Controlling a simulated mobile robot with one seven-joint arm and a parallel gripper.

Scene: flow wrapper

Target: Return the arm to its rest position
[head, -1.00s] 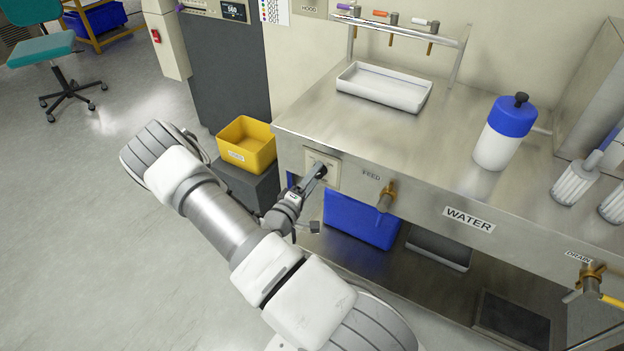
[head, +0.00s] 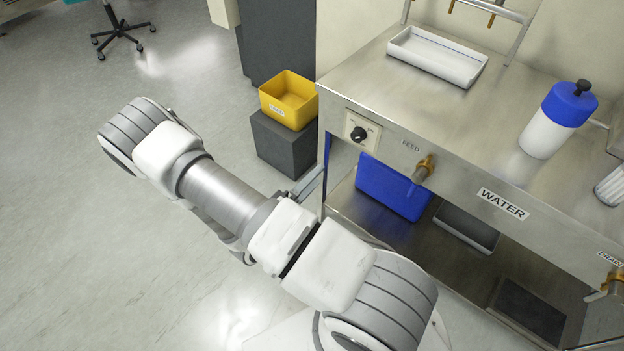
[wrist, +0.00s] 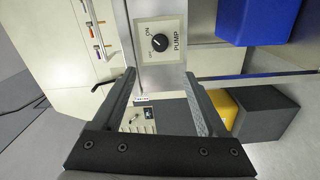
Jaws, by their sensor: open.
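My arm (head: 222,195) reaches across the left and lower middle of the head view, folded over open floor. My gripper (wrist: 160,75) is open and empty in the wrist view. In the head view, only a thin part of it shows past the arm, near the bench's left front corner; the rest is hidden. The black pump knob (head: 359,132) sits on its pale plate on the bench front. It also shows in the wrist view (wrist: 160,42), beyond the fingertips and apart from them. I cannot tell its exact pointer direction.
A yellow bin (head: 289,100) stands on a dark grey block (head: 285,143) left of the steel bench (head: 450,115). A blue bin (head: 392,186) is under the bench. Brass taps (head: 422,170) stick out from its front.

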